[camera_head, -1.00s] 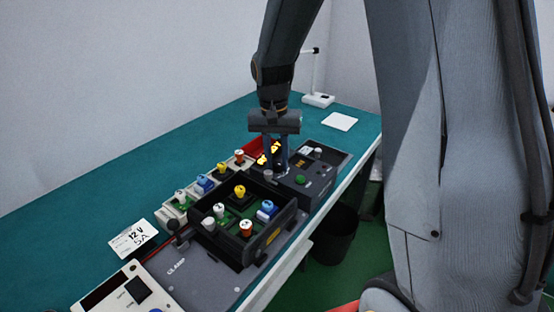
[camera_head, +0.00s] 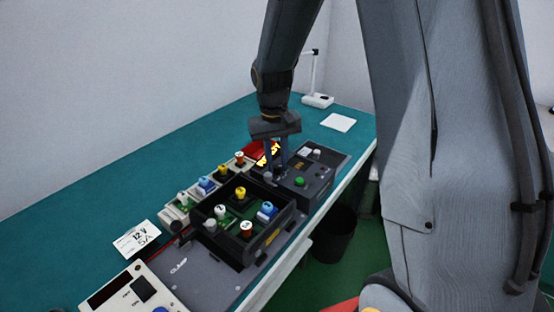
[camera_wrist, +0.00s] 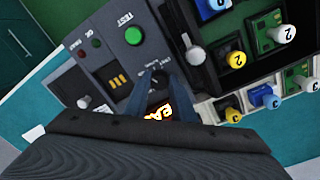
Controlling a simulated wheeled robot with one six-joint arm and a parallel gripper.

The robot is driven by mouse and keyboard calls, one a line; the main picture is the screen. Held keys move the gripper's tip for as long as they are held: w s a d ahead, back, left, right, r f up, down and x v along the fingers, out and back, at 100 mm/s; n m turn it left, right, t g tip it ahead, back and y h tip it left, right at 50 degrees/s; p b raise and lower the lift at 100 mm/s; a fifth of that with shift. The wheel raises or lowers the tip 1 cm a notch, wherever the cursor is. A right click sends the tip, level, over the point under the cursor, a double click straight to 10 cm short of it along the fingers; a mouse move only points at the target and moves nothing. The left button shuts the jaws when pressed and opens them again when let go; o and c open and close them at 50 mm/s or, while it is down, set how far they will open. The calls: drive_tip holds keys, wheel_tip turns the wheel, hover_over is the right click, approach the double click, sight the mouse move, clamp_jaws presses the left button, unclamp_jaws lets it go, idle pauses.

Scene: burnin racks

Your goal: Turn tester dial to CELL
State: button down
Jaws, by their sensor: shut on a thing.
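The tester (camera_head: 318,178) is a dark grey box at the far end of the row on the bench, with a green button and a small display. It also shows in the wrist view (camera_wrist: 112,55), with TEST lettering by the green button (camera_wrist: 134,35). My gripper (camera_head: 275,175) points down at the tester's near left part. In the wrist view my gripper (camera_wrist: 160,78) has its fingers closed around the small black dial (camera_wrist: 158,82). The fingers cover most of the dial, and I cannot read its pointer or the position lettering beside it.
A black tray (camera_head: 228,248) with several coloured-top cells stands close in front of the tester. More cells stand in pale holders (camera_head: 180,208) on its left. A red bin (camera_head: 256,150) with yellow marking lies behind my fingers. A white card (camera_head: 338,122) lies beyond.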

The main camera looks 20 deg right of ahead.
sight(277, 166)
drive_tip(key=n+p, duration=0.2)
drive_tip(key=n, duration=0.3)
drive_tip(key=shift+r+n, duration=0.1)
drive_tip(key=shift+n, duration=0.2)
drive_tip(key=n+p, duration=0.1)
drive_tip(key=n, duration=0.3)
drive_tip(key=shift+n, duration=0.4)
drive_tip(key=shift+w+t, duration=0.1)
drive_tip(key=shift+t, duration=0.2)
drive_tip(key=c, duration=1.5)
unclamp_jaws()
drive_tip(key=shift+s+r+b, duration=0.15)
drive_tip(key=shift+r+b, duration=0.3)
drive_tip(key=shift+r, duration=1.5)
drive_tip(key=shift+s+r+b, duration=0.1)
drive_tip(key=shift+r+b, duration=0.3)
drive_tip(key=shift+r, duration=1.5)
